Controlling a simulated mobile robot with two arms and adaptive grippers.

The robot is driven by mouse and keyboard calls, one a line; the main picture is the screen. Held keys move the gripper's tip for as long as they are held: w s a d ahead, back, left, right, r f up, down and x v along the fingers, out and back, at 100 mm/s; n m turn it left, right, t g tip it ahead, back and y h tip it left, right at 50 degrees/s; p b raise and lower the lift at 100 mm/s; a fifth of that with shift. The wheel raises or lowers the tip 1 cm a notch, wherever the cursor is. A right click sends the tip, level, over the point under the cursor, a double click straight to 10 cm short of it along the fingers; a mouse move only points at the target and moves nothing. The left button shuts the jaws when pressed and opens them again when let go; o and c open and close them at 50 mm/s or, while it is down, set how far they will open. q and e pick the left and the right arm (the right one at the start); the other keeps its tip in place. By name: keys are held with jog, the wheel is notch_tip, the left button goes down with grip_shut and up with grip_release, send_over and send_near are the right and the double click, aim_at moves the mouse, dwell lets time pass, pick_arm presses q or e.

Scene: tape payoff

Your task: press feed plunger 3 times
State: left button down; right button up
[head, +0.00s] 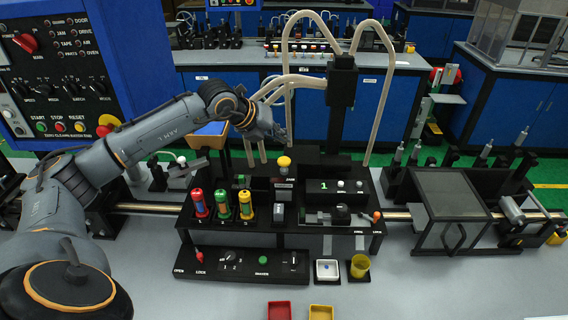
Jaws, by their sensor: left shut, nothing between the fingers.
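A plunger with a yellow knob (284,162) stands upright at the back of the black tape payoff station (345,222). I take it to be the feed plunger; its label is too small to read. My left gripper (282,134) is shut and empty, a little above and behind the yellow knob in the picture. It looks apart from the knob, but the gap in depth is hard to judge. A small display (324,186) right of the plunger shows a green 1. My right gripper is not in view.
Red, green and yellow cylinders (223,204) stand left of the plunger. A black post (341,90) with pale hoses (300,80) rises close behind. A white tray (327,270) and yellow cup (360,265) sit in front. Bare grey table (440,295) lies front right.

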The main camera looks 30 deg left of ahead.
aim_at(282, 160)
pick_arm(q)
notch_tip(282, 160, down, 4)
jog(key=b, duration=0.2)
jog(key=shift+b, duration=0.4)
dwell(0.9)
jog(key=shift+f+b, duration=0.4)
jog(key=shift+b, duration=0.15)
